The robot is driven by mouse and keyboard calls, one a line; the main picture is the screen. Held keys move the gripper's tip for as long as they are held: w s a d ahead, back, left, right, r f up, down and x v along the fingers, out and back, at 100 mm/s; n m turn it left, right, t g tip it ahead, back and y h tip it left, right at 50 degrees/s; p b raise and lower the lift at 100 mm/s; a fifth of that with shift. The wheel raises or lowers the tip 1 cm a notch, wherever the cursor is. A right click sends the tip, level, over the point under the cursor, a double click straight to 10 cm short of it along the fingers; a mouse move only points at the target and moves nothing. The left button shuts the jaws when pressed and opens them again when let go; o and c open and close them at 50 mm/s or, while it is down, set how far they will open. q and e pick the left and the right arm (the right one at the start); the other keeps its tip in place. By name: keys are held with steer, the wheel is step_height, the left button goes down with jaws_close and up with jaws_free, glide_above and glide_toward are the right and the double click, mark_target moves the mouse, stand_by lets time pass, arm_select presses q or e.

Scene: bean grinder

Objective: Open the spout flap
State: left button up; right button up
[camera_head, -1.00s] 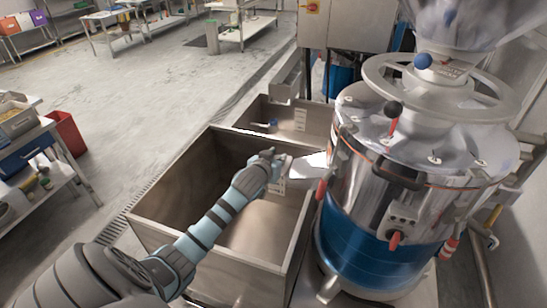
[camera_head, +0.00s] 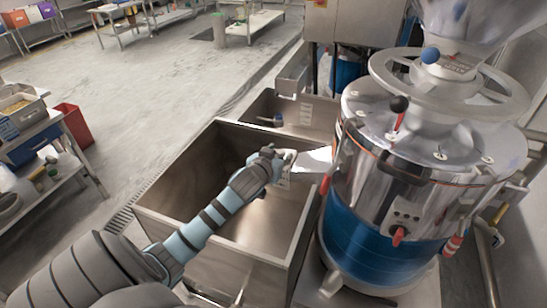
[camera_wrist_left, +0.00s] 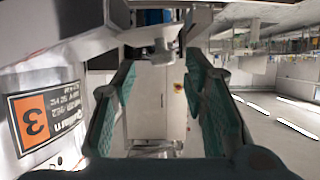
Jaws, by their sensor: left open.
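The grinder (camera_head: 372,222) is a large polished steel drum with a blue lower band. Its metal spout (camera_head: 313,161) sticks out to the left over a steel bin. My left gripper (camera_head: 287,158) is at the outer end of the spout, and the arm hides part of this area. In the left wrist view my left gripper (camera_wrist_left: 160,68) is open, its teal-padded fingers apart. A grey knob-like part shows between and beyond the fingertips; I cannot tell whether it belongs to the flap. The flap's position is unclear. My right gripper is not in view.
A large open steel bin (camera_head: 165,225) stands below my left arm, with a smaller bin (camera_head: 262,107) behind it.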

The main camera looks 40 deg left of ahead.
arm_select(q)
steer(key=v, duration=0.9)
steer(key=m+t+h+b, duration=0.15)
steer(key=t+b, duration=0.35)
steer(key=b, duration=0.6)
glide_toward(280, 154)
steer(key=shift+y, duration=0.25)
steer(key=w, duration=0.3)
steer(key=w+a, duration=0.1)
steer(key=w, duration=0.3)
steer(key=w+b, duration=0.1)
steer(key=w, duration=0.3)
steer(key=shift+a+f, duration=0.15)
steer(key=shift+a, duration=0.25)
